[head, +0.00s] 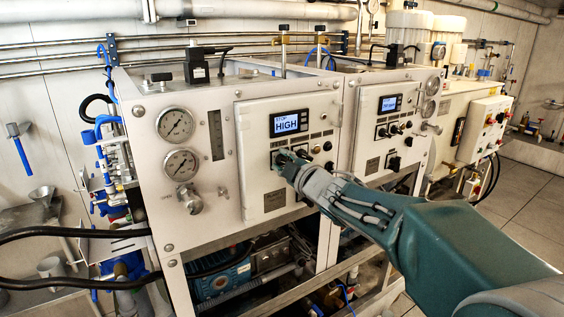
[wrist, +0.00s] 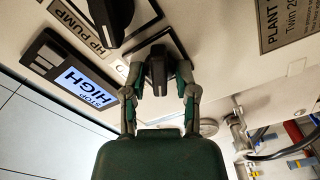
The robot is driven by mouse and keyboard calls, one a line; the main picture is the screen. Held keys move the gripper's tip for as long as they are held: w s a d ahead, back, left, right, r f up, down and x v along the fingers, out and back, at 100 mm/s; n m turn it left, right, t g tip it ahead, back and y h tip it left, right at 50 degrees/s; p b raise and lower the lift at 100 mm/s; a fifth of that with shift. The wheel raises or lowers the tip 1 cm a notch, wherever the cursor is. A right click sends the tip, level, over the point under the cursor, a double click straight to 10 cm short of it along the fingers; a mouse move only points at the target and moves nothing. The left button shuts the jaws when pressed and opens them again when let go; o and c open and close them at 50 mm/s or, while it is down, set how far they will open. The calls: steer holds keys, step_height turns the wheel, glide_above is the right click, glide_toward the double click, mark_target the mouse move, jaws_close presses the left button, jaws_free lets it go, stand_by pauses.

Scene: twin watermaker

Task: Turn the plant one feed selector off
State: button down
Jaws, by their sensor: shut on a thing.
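The left unit's white control panel (head: 262,195) carries a lit display (head: 289,122) reading STOP HIGH. My gripper (head: 284,159) reaches the panel below that display and covers the controls there. In the wrist view, my gripper (wrist: 159,72) has a finger on each side of a black selector knob (wrist: 157,66) and is shut on it. The knob's own label is hidden, so I cannot read which selector it is. A second black knob (wrist: 108,20), beside an HP PUMP label (wrist: 75,28), is close by and free.
A second, similar panel (head: 385,130) with its own display and knobs stands to the right. Pressure gauges (head: 174,124) and a valve knob (head: 189,198) are on the left. Pipes and hoses (wrist: 285,150) show beyond the panel's edge in the wrist view.

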steer(key=c, duration=0.7)
jaws_free()
steer(key=shift+f, duration=0.3)
steer(key=shift+r, duration=0.15)
steer(key=v, duration=1.2)
